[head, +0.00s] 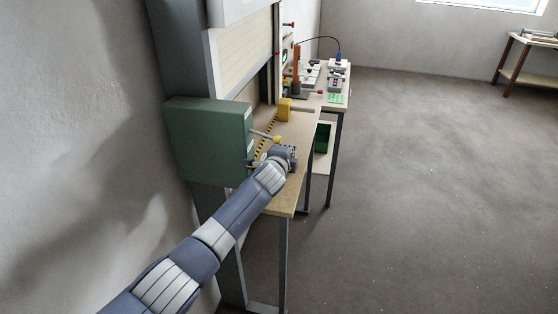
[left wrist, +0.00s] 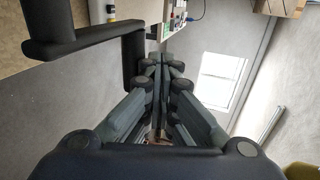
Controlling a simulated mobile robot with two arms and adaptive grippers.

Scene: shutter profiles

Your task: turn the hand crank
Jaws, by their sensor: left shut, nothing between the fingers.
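A green box (head: 210,140) is mounted at the left, beside the shutter frame. A short dark piece at its lower right edge, by my left wrist, looks like part of the hand crank (head: 252,164); the rest is hidden by my arm. In the left wrist view the black crank (left wrist: 75,46) has a bent arm and a thick handle grip. My left gripper (left wrist: 160,60) is shut and empty, its fingertips just right of the grip in that view; I cannot tell if they touch. In the head view my left gripper (head: 285,153) is over the near workbench. My right gripper is not in view.
A rod with a yellow knob (head: 277,139) sticks out from the green box just above my gripper. The wooden bench (head: 285,199) lies below, with a yellow block (head: 284,110) farther back. A second bench carries small devices. The floor at right is open.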

